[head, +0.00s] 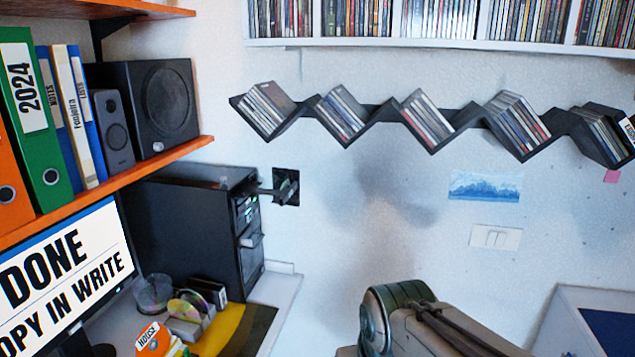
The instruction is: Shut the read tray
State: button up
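A black computer tower (190,225) stands on the desk at left, its front facing right. Near the top of its front a thin dark tray (264,191) sticks out to the right, in front of a black square on the wall. Lower on the front, a short grey piece (250,240) juts out slightly. I cannot read which of these is the read tray. A link of my arm rises at the bottom, right of the tower and apart from it. My gripper does not show.
A screen (65,275) reads "DONE" and "COPY IN WRITE". Discs in a holder (190,313) and a clear round case (153,292) stand before the tower. A zigzag disc shelf (470,112) hangs on the wall. Space right of the tower looks clear.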

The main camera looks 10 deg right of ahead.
aim_at(261, 190)
jog(key=z, duration=0.05)
jog(key=i, duration=0.85)
jog(key=u, duration=0.2)
